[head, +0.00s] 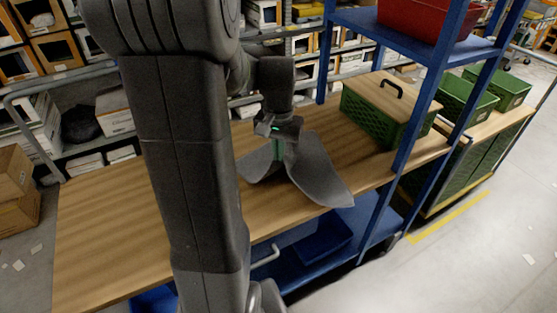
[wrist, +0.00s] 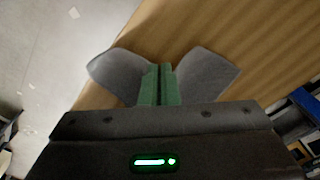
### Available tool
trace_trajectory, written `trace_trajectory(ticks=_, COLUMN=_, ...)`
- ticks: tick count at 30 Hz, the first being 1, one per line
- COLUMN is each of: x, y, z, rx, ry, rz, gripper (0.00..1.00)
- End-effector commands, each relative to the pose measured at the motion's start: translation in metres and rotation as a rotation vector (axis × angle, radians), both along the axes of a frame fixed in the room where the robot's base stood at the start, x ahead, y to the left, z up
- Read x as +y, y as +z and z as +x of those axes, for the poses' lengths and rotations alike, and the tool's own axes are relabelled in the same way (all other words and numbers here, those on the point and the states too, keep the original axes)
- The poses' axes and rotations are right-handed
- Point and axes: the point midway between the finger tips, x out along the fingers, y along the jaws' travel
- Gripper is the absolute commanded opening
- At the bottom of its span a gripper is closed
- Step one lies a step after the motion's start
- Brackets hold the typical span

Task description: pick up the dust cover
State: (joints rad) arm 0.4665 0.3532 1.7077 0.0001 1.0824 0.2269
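The dust cover is a grey, limp sheet (head: 317,178) on the wooden shelf board, in the middle of the head view. It is pinched up in the middle and its sides spread down onto the board, with one corner near the front edge. My gripper (head: 278,150) is over its middle with its green fingers pointing down. In the wrist view the green fingers (wrist: 159,85) are close together, and the dust cover (wrist: 207,73) flares out on both sides of them. The fingers are shut on the cloth. The pinched part between them is hidden.
The wooden board (head: 100,215) is clear to the left. A green crate with a wooden lid (head: 385,105) stands at the right, by a blue rack post (head: 415,120). A red bin (head: 425,18) sits on the shelf above. A blue bin (head: 322,245) is below the board.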

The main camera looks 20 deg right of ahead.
Motion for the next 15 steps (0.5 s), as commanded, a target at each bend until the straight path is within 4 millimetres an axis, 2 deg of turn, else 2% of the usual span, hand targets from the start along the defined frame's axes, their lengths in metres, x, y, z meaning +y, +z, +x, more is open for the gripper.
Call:
trace_trajectory(ticks=6, x=-0.001, y=0.053, z=0.001, rx=-0.008, ry=0.0, rz=-0.004, gripper=0.0)
trace_trajectory(ticks=9, x=0.0, y=0.072, z=0.001, rx=-0.005, ry=0.0, rz=-0.003, gripper=0.0)
trace_trajectory(ticks=15, x=0.0, y=0.089, z=0.0, rx=-0.003, ry=0.0, rz=-0.001, gripper=0.0)
